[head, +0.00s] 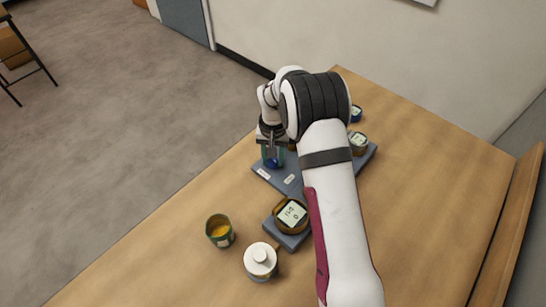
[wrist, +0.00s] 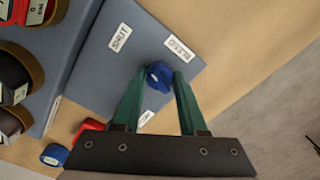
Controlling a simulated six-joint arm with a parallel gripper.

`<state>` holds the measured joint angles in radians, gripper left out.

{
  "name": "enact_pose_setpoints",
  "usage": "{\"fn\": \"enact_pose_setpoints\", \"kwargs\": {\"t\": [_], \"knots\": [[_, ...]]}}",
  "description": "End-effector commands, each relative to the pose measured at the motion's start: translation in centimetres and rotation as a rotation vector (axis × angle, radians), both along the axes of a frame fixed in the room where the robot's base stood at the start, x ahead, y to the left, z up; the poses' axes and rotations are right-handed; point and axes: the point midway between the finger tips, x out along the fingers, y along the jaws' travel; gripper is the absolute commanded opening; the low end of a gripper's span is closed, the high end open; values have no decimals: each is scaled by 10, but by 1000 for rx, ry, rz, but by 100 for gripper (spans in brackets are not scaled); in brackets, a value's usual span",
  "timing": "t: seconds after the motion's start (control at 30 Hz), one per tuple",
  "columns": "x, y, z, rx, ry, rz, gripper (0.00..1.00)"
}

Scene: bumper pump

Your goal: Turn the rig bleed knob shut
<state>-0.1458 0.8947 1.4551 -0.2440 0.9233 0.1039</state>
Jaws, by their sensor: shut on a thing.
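The rig bleed knob is small and blue; it shows in the wrist view (wrist: 159,77) and in the head view (head: 271,163). It sits on the blue-grey rig plate (wrist: 112,75). My gripper (wrist: 161,72) has its two green fingers on either side of the knob and is shut on it. In the head view my gripper (head: 272,158) points down at the plate's left part. A white SHUT label (wrist: 120,38) and a label that seems to read BLEED (wrist: 178,48) lie near the knob. A third label (wrist: 146,118) is partly hidden by a finger. I cannot tell which label the knob points to.
Gauges (head: 358,141) stand on the rig, partly behind my arm. A separate gauge (head: 291,214), a green cup with orange contents (head: 220,231) and a white-topped container (head: 260,261) stand nearer. Red (wrist: 88,130) and blue (wrist: 54,155) parts lie below left in the wrist view. The wooden table's left is clear.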

Motion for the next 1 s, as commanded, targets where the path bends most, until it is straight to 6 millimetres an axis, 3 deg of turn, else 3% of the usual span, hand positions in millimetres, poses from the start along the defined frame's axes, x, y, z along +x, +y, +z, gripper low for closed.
{"fn": "enact_pose_setpoints", "kwargs": {"t": [0.4, 1.0], "knots": [[0, 0, 0, 0, -1, 253, 0], [0, 0, 0, 0, -1, 331, 0]]}}
